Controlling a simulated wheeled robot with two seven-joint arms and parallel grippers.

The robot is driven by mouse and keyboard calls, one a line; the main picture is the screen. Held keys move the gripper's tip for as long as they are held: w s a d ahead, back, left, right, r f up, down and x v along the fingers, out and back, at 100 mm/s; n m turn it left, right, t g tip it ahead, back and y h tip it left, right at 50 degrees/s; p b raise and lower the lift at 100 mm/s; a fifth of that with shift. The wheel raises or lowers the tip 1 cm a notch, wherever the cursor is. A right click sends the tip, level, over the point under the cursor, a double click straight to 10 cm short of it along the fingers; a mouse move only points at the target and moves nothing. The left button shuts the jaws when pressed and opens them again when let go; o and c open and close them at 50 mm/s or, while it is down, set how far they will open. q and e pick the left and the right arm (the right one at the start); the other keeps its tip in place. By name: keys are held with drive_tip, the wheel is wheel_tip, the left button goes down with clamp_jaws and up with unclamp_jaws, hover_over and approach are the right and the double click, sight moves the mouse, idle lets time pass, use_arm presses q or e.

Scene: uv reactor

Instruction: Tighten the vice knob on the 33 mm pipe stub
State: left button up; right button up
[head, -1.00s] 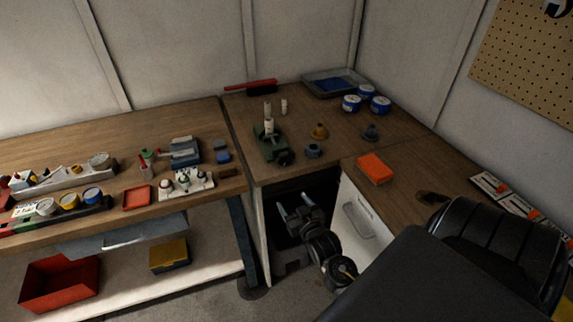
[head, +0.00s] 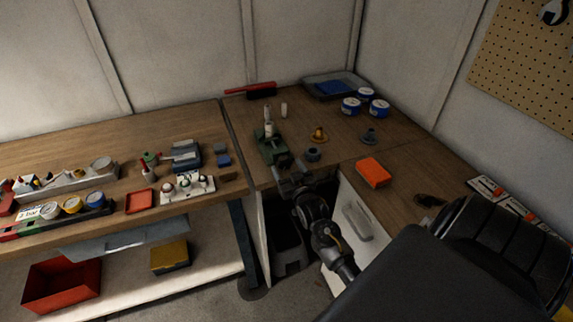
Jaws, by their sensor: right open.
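A green vice (head: 270,148) stands on the corner bench near its front edge. A pale upright pipe stub (head: 268,129) shows at the vice. The vice knob lies at the near end of the vice, too small and too close to my gripper to make out clearly. My right gripper (head: 290,171) is open, just in front of the vice at the bench's front edge, with its fingers pointing towards the vice. I cannot tell whether it touches the knob. My left gripper is not in view.
A grey fitting (head: 313,155) sits just right of the vice, with a brass fitting (head: 319,134) behind it. An orange box (head: 373,173) lies further right. Blue-labelled tins (head: 351,106) and a grey tray (head: 334,86) stand at the back. An open cupboard is below the bench edge.

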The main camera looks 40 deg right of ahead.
drive_tip(key=shift+w+d, duration=0.2)
drive_tip(key=shift+w, duration=0.5)
drive_tip(key=c, duration=1)
drive_tip(key=m+p, duration=0.1)
drive_tip(key=m, duration=0.1)
drive_tip(key=shift+r+m, duration=0.1)
drive_tip(key=shift+m, duration=0.3)
drive_tip(key=shift+m+p, duration=0.5)
drive_tip(key=shift+m, duration=1.5)
